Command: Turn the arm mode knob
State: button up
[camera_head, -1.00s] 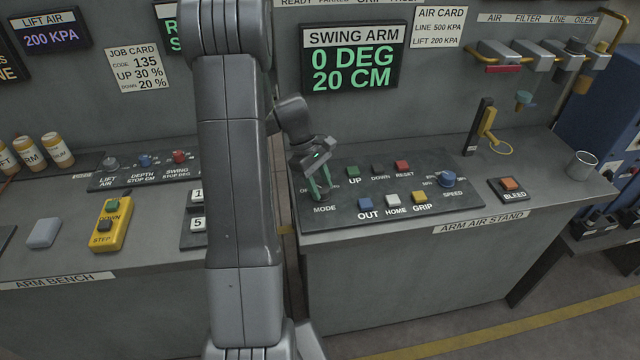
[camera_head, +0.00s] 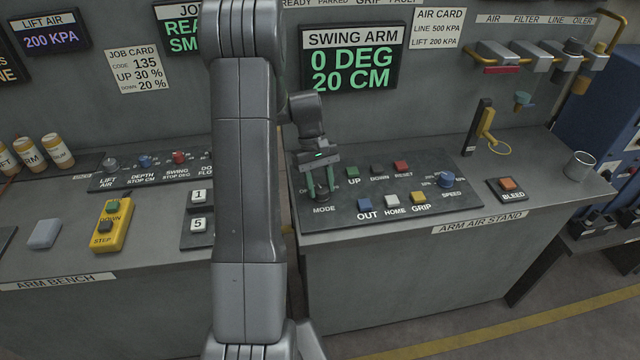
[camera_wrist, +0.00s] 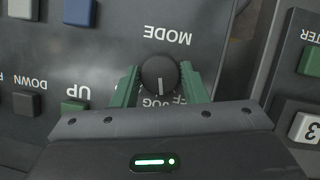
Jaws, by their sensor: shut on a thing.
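The mode knob (camera_wrist: 159,76) is a round black dial with a pale pointer line, set in the dark control panel above the word MODE. In the wrist view its pointer line points towards my gripper's body, near the partly hidden lettering JOG. My gripper (camera_wrist: 158,84) has one green finger on each side of the knob and is shut on it. In the head view my gripper (camera_head: 320,190) reaches down onto the knob (camera_head: 321,196) at the panel's left end. The fingers hide much of the knob and part of its position lettering there.
The SWING ARM display (camera_head: 352,58) reads 0 DEG, 20 CM. A cup (camera_head: 580,165) stands far right.

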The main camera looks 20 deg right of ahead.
jog(key=shift+d+m+y, duration=0.1)
jog(key=shift+m+y, duration=0.3)
jog(key=shift+m, duration=1.1)
jog(key=o, duration=1)
jog(key=shift+c, duration=0.2)
jog(key=b+v, duration=0.1)
jog(key=v, duration=1.3)
jog(key=shift+s+f, duration=0.1)
jog(key=shift+s, duration=0.1)
